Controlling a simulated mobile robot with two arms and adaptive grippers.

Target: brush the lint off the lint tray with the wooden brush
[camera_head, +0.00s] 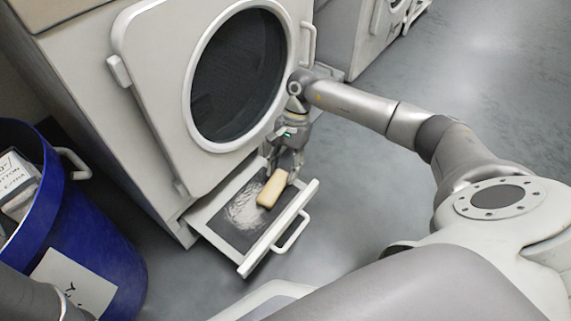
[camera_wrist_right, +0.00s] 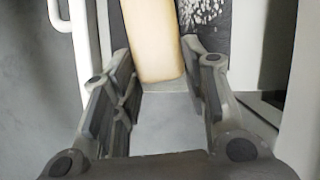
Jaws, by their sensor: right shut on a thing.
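The lint tray (camera_head: 279,231) is a white drawer pulled out below the machine's round door, with a dark screen inside. Pale lint (camera_head: 242,211) lies over much of the screen, left of the brush; some also shows in the right wrist view (camera_wrist_right: 203,10). The wooden brush (camera_head: 271,190) is a light tan block over the tray's right part, and it shows between my fingers in the right wrist view (camera_wrist_right: 152,40). Whether the brush's underside touches the screen is hidden. My left gripper is out of view.
The white machine (camera_head: 150,120) with its round dark door (camera_head: 238,75) rises right behind the tray. A tray handle (camera_head: 292,232) sticks out in front. A blue bin (camera_head: 75,230) with a white label stands at left. Grey floor is clear at right.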

